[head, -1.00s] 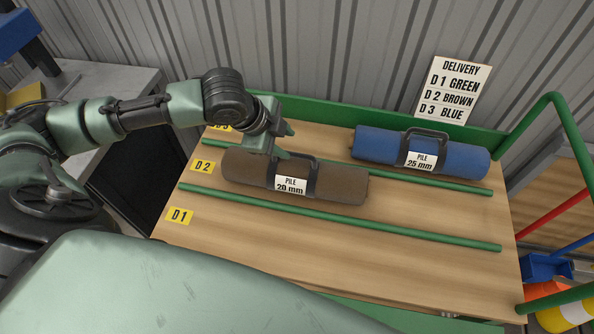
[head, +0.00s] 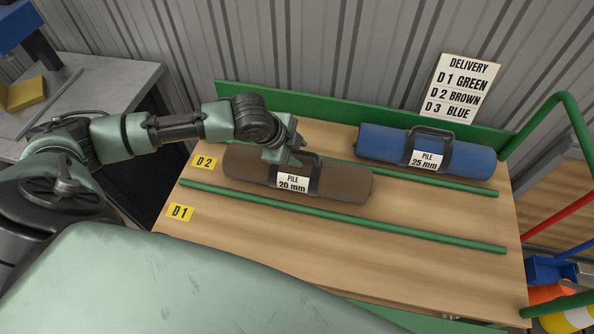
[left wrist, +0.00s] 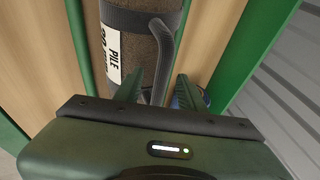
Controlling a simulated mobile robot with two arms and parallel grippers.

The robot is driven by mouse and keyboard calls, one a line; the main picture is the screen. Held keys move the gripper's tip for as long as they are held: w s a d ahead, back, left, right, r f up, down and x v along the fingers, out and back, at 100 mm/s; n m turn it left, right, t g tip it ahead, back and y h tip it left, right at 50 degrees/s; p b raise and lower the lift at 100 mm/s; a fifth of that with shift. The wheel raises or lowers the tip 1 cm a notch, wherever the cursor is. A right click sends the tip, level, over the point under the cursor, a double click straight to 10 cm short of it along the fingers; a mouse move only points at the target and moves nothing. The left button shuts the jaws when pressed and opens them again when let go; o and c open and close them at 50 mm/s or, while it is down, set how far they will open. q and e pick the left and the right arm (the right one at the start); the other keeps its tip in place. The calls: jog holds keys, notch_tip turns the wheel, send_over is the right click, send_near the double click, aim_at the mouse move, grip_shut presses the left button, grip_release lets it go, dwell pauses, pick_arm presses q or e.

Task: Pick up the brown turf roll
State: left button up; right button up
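The brown turf roll (head: 342,182) lies in the D2 lane of the wooden deck, with a dark carrying handle (head: 316,165) on top and a "PILE 20 mm" label. My left gripper (head: 292,153) is over the roll beside the handle. In the left wrist view, its two green fingers (left wrist: 160,92) are apart, and the grey handle bar (left wrist: 161,50) reaches down between them. The brown roll (left wrist: 139,52) lies beyond the fingers there. Contact with the handle cannot be told. My right gripper is not in view.
A blue turf roll (head: 380,144) with a 25 mm label lies in the back lane. Green rails (head: 440,235) divide the deck; the D1 lane (head: 300,250) is bare. A delivery sign (head: 461,88) stands behind. A green tube frame (head: 545,108) rises at the right.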

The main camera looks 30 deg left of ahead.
pick_arm(q)
grip_shut()
dwell(1.2)
jog(key=shift+w+r, duration=0.1)
